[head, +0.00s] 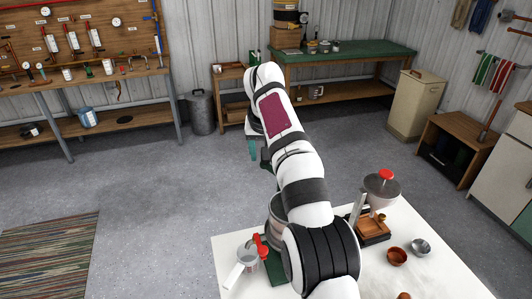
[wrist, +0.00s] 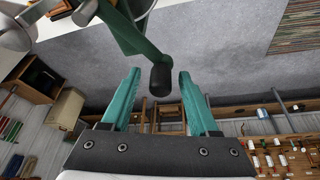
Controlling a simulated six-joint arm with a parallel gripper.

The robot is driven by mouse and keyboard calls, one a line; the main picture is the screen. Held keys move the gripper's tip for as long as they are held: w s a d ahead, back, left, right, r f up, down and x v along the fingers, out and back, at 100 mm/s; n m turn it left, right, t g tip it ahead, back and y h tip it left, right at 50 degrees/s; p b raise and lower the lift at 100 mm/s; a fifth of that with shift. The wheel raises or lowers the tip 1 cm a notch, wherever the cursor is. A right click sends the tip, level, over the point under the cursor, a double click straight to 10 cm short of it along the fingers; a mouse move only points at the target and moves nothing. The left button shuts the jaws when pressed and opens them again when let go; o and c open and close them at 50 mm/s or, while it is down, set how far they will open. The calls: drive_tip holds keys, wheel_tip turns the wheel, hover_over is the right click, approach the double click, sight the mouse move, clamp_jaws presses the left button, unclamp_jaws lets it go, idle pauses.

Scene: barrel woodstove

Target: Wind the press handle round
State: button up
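In the wrist view a green crank arm, the press handle (wrist: 140,42), comes down from the top and ends in a dark round grip (wrist: 160,78). My gripper (wrist: 159,74) has two teal fingers, open, with the dark grip between their tips. A gap shows on each side, so the fingers do not appear to touch it. In the head view my gripper (head: 259,152) is partly hidden behind my arm. There a green base (head: 276,271) and a grey vessel on the white table are also mostly covered by my arm; the handle cannot be made out.
Workbenches stand along the back wall. The floor between is clear.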

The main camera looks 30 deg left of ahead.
drive_tip(key=s+d+r, duration=0.2)
drive_tip(key=s+d, duration=0.1)
drive_tip(key=s, duration=0.3)
drive_tip(key=s+d+r, duration=0.2)
drive_tip(key=s+d, duration=0.1)
drive_tip(key=s, duration=0.3)
drive_tip(key=shift+s+d+r, duration=0.15)
drive_tip(key=shift+s+r, duration=0.1)
drive_tip(key=shift+r, duration=0.05)
